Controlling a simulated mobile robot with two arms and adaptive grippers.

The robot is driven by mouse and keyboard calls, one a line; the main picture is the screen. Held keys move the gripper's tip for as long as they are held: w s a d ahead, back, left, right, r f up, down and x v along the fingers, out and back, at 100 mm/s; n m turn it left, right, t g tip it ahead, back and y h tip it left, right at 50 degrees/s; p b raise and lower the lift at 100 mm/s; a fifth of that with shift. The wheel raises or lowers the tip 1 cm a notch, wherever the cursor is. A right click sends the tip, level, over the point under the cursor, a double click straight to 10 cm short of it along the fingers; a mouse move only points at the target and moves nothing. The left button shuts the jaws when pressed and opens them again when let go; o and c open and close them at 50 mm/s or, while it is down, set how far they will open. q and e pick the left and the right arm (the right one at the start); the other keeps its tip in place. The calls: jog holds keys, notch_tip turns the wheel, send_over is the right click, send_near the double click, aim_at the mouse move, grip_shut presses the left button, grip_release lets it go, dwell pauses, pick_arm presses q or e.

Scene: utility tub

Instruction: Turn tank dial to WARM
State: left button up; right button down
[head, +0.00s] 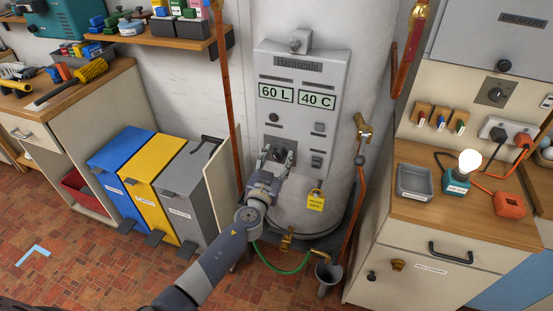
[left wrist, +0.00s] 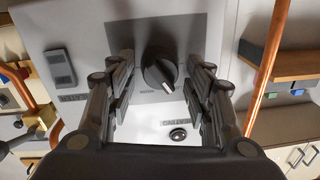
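The tank (head: 330,195) is a white cylinder with a grey control panel (head: 335,110) on its front. The panel's displays read 60 L and 40 C. The black tank dial (head: 281,152) is low on the panel, partly hidden by my left gripper (head: 275,160). In the left wrist view, the dial (left wrist: 161,70) sits on a dark grey plate, its white pointer mark toward the lower right. My left gripper (left wrist: 163,82) is open, with one finger on each side of the dial and visible gaps. The dial's position labels are too small to read. My right gripper is out of view.
A round button (left wrist: 178,134) and a rocker switch (left wrist: 59,68) are near the dial. Coloured bins (head: 150,180) stand left; a cabinet (head: 425,260) stands right.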

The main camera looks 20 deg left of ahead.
pick_arm(q)
jog(key=c, duration=0.7)
jog(key=shift+f+m+b, duration=0.15)
jog(key=shift+m+b, duration=0.6)
jog(key=shift+m, duration=0.25)
jog(key=shift+m+b, duration=0.75)
jog(key=shift+m, duration=0.45)
jog(key=m+b, duration=0.1)
jog(key=m, duration=0.4)
jog(key=shift+d+b, duration=0.1)
jog(key=shift+b, duration=0.2)
jog(key=shift+m+h, duration=0.4)
jog(key=shift+m, duration=0.9)
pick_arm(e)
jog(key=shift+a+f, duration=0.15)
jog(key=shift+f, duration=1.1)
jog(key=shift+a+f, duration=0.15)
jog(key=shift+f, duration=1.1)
